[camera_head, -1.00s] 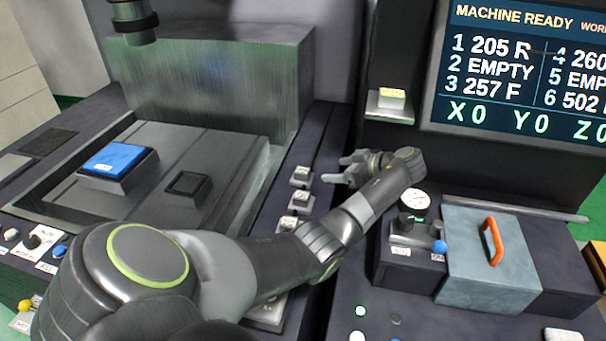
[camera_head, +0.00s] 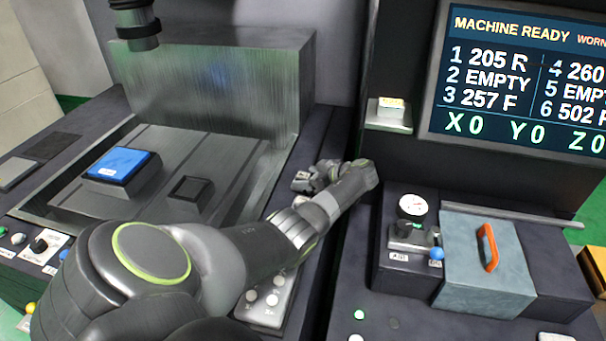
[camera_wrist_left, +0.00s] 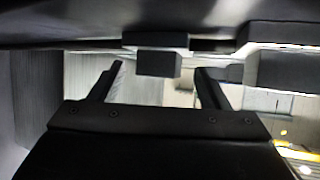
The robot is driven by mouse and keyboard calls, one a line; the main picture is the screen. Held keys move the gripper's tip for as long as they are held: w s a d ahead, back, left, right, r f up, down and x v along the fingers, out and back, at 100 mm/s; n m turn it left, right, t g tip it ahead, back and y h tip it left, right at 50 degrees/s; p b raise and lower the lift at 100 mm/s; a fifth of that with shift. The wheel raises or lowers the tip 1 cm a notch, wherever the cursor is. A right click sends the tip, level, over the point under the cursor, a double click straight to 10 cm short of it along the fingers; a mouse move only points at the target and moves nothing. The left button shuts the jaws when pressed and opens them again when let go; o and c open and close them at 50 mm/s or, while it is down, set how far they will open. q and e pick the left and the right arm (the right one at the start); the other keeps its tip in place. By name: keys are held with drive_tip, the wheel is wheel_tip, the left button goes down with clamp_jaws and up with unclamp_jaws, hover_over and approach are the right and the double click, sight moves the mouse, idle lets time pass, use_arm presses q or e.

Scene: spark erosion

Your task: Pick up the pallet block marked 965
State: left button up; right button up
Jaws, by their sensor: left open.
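My left gripper (camera_head: 306,179) is over the dark strip right of the machine's tank, where small labelled blocks stood. My own arm and hand now hide most of that row. In the left wrist view my left gripper (camera_wrist_left: 160,72) is open, its two fingers apart. A dark grey block (camera_wrist_left: 156,64) shows between the fingers; I cannot tell whether they touch it. No number 965 is readable in any view. My right gripper is not in view.
The tank holds a blue-topped block (camera_head: 122,166) and a dark square pad (camera_head: 190,189). A grey box with an orange handle (camera_head: 488,248) stands to the right.

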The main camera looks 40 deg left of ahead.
use_arm(q)
drive_tip(key=shift+c, duration=0.3)
drive_tip(key=c, duration=1.5)
drive_tip(key=shift+r, duration=0.1)
clamp_jaws()
